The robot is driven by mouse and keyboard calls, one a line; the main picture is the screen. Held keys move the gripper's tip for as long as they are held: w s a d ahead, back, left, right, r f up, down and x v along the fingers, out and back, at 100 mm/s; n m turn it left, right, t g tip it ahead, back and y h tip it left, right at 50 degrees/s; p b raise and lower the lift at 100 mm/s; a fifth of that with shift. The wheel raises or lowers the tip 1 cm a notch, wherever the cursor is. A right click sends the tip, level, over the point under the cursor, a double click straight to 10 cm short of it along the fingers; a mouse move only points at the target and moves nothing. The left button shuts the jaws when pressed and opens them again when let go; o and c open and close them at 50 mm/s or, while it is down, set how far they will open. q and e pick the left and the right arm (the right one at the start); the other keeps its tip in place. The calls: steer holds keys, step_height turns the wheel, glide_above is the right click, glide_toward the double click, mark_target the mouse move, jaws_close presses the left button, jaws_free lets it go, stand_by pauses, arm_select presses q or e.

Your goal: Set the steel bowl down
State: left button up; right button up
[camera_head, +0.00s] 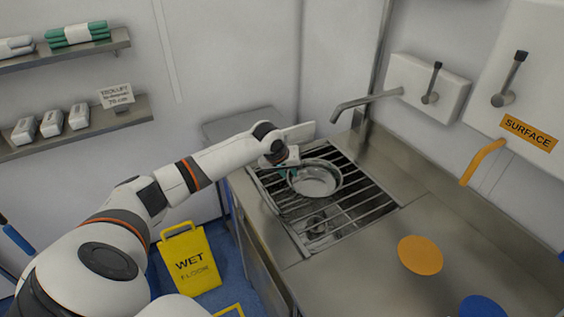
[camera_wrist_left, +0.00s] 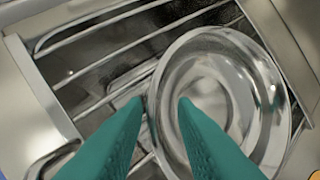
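The steel bowl (camera_head: 318,180) is a round, shiny, shallow bowl at the rear of the barred sink rack (camera_head: 372,207). It looks level and appears to rest on the bars. My left gripper (camera_head: 291,172) is at the bowl's left rim. In the left wrist view its two teal fingers (camera_wrist_left: 160,101) stand apart, one outside the bowl (camera_wrist_left: 262,90) and one over its inside. The rim runs between them, with a visible gap to each side. The fingertips' depth against the rim is hard to judge. My right gripper is not in view.
A spout (camera_head: 365,104) reaches over the sink from the wall at the back. An orange disc (camera_head: 420,255) and a blue disc (camera_head: 483,306) lie on the steel counter at the right. A yellow wet-floor sign (camera_head: 190,262) stands on the floor. The counter around the discs is clear.

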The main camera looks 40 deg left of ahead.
arm_select(q)
steer(key=v, duration=1)
steer(key=shift+b, duration=0.35)
